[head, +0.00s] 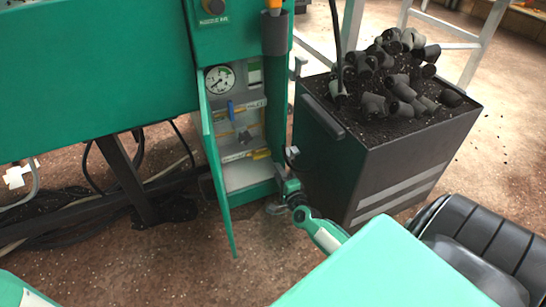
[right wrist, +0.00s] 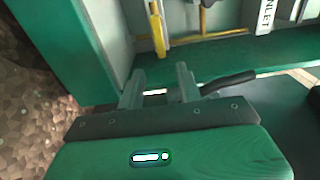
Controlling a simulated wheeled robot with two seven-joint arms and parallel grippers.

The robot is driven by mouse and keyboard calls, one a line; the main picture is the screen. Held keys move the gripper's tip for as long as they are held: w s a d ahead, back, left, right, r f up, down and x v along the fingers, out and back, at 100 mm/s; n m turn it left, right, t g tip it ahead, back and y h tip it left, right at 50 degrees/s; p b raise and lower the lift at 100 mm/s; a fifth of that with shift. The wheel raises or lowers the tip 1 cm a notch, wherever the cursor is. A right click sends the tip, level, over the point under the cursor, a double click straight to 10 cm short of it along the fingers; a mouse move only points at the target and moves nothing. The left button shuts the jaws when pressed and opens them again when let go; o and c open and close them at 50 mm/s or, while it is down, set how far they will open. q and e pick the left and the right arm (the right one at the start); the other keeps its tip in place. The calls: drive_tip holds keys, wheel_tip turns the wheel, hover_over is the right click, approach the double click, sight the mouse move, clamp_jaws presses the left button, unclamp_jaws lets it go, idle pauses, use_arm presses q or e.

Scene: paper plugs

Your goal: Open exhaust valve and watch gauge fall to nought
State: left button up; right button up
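A round white gauge (head: 220,79) with a dark needle sits at the top of an open green cabinet; its reading is too small to tell. Below it are a blue lever (head: 231,108), yellow pipework and a darker valve part (head: 244,136). I cannot tell which is the exhaust valve. My right gripper (head: 284,180) is low at the cabinet's right front edge, outside it. In the right wrist view its two fingers (right wrist: 158,86) stand apart with nothing between them. Beyond them are a yellow handle (right wrist: 158,32) and an INLET label (right wrist: 266,14). My left gripper is out of view.
The cabinet door (head: 217,180) hangs open on the left. Cables (head: 90,205) lie on the floor to the left. A black seat (head: 480,240) is at lower right.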

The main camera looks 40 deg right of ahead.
drive_tip(key=p+v, duration=0.1)
drive_tip(key=v, duration=0.3)
drive_tip(key=shift+s, duration=0.25)
idle(0.3)
